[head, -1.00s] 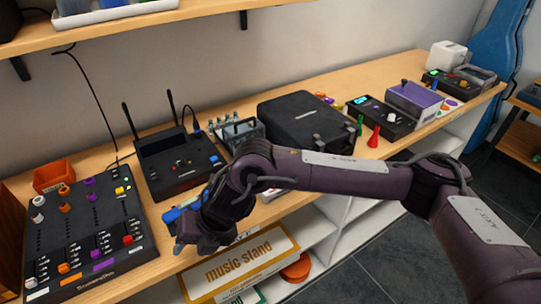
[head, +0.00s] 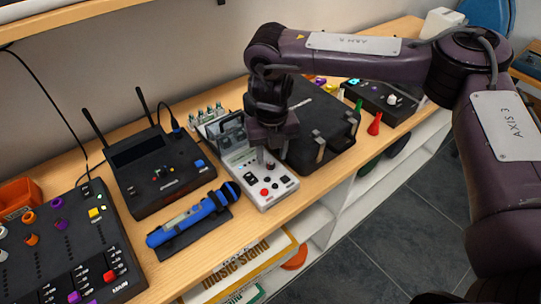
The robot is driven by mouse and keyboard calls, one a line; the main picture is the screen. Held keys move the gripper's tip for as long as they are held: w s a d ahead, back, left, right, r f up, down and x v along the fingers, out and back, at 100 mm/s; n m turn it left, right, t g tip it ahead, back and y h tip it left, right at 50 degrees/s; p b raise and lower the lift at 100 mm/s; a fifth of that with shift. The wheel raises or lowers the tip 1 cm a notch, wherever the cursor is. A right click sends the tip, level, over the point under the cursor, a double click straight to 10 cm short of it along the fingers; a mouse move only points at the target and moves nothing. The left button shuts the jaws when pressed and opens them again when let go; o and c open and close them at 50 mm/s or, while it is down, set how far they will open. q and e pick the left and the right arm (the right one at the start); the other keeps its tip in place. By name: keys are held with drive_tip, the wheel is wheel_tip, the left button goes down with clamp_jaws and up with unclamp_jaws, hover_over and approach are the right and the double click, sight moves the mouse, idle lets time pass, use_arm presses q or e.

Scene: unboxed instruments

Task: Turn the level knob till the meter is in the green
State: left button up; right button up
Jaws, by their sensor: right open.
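A narrow white device (head: 250,176) lies on the bench at the middle, with a dark upright framed part (head: 231,133) at its far end. Its near panel carries a dark knob (head: 270,166), a red button (head: 264,192) and a few small dark controls. I cannot make out a meter needle or a green zone, and no label tells me which control is the level knob. My right gripper (head: 268,157) points down just above the near panel, at the dark knob. It is open; whether it touches the knob is unclear. My left gripper is not in view.
A black receiver with two antennas (head: 165,175) and a blue microphone (head: 195,216) on a dark stand are to the left. A mixer (head: 60,245) is at far left.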

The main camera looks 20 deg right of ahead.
sight(271, 165)
drive_tip(key=shift+w+f, duration=0.2)
drive_tip(key=shift+f, duration=0.4)
drive_tip(key=shift+w+f, duration=0.15)
drive_tip(key=shift+f, duration=0.7)
drive_tip(key=shift+s, duration=0.1)
drive_tip(key=c, duration=0.4)
clamp_jaws()
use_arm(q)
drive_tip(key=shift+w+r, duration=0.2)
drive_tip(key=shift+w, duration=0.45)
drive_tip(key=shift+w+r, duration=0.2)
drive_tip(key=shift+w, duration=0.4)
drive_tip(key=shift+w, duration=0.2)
use_arm(e)
drive_tip(key=shift+m, duration=0.3)
